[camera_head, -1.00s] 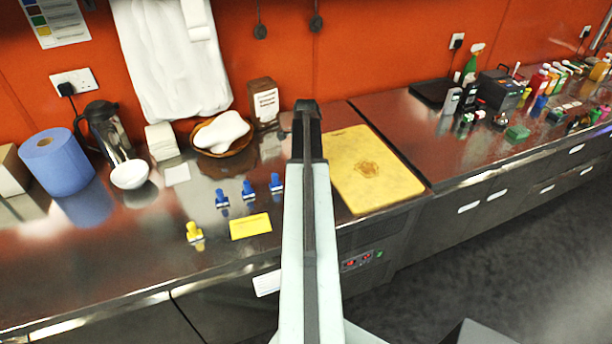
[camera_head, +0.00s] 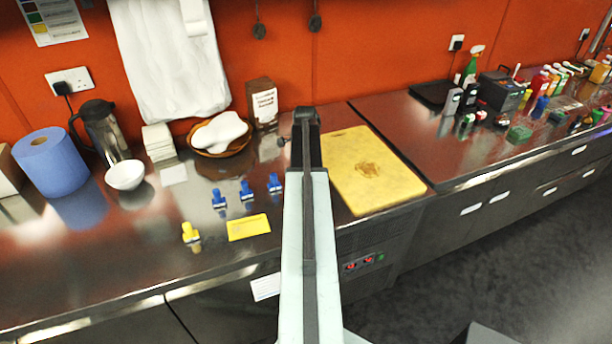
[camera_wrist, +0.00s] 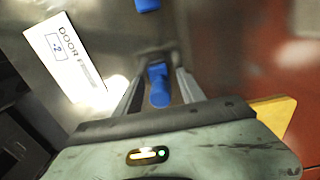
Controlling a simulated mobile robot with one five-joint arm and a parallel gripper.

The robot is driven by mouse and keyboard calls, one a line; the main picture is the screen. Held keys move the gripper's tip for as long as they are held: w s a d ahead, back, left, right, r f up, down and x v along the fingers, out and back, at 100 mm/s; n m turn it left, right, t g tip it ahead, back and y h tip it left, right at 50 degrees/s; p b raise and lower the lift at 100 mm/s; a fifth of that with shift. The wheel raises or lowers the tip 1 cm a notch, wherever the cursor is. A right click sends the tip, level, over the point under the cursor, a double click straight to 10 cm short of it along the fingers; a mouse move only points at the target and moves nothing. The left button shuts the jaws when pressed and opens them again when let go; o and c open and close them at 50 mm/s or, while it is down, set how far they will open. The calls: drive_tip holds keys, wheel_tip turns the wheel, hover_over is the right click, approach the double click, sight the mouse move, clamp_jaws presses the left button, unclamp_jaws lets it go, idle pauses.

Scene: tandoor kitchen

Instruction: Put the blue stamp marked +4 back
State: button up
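My gripper (camera_wrist: 159,74) points down with its two fingers on either side of a blue stamp (camera_wrist: 159,88). Gaps show between the stamp's handle and both fingers, so the gripper looks open around it. No mark on this stamp is readable. Another blue stamp (camera_wrist: 146,4) is at the top edge of the wrist view. In the head view, three blue stamps (camera_head: 219,199), (camera_head: 246,190) and (camera_head: 274,183) stand in a row on the steel counter (camera_head: 110,250), left of my arm. My arm hides the fingertips and the stamp between them there.
A yellow stamp (camera_head: 190,232) and a yellow card (camera_head: 248,227) are nearer the front edge. A yellow board (camera_head: 385,185) lies right of my arm. A white door label (camera_wrist: 62,48) shows in the wrist view. A bowl (camera_head: 125,175) and blue roll (camera_head: 50,163) stand at left.

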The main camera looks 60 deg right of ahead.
drive_tip(key=shift+r, duration=0.1)
wheel_tip(320, 180, up, 12)
drive_tip(key=p, duration=1.2)
drive_tip(key=shift+r+p, duration=0.2)
drive_tip(key=shift+p, duration=0.1)
drive_tip(key=shift+f, duration=0.1)
drive_tip(key=w+a+n, duration=0.4)
drive_tip(key=w+a, duration=0.1)
drive_tip(key=a, duration=0.5)
drive_tip(key=w+a+n, duration=0.4)
drive_tip(key=w+a, duration=0.2)
drive_tip(key=a, duration=0.4)
drive_tip(key=w+a+n, duration=0.4)
drive_tip(key=w+a, duration=0.1)
drive_tip(key=a, duration=0.4)
drive_tip(key=a+n, duration=1.3)
drive_tip(key=a, duration=1.6)
drive_tip(key=shift+s, duration=0.25)
